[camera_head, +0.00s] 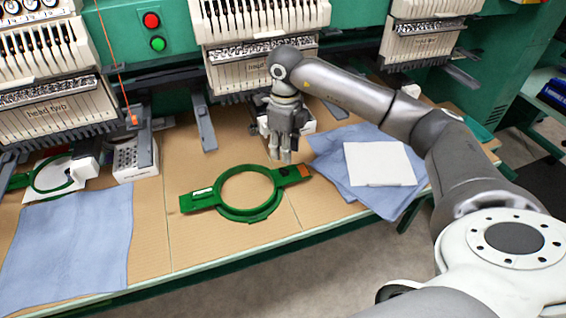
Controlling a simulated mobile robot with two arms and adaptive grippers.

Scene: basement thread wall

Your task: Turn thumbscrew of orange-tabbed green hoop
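The green hoop (221,192) lies flat on the tan tabletop in front of the middle embroidery head, with a flat arm at each side. A small orange tab (305,171) marks the end of its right arm. A dark patch sits beside the tab; I cannot make out the thumbscrew clearly. My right gripper (281,156) points down just behind the hoop's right arm, and its fingers look empty. I cannot tell whether it touches the hoop or how far its fingers are apart. My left gripper is out of view.
Blue cloths with a white square (379,164) lie right of the hoop. Another blue cloth (70,240) and a second green hoop (36,178) are at left. Embroidery heads (262,75) and dark machine arms (204,125) stand behind. The tabletop left of the hoop is bare.

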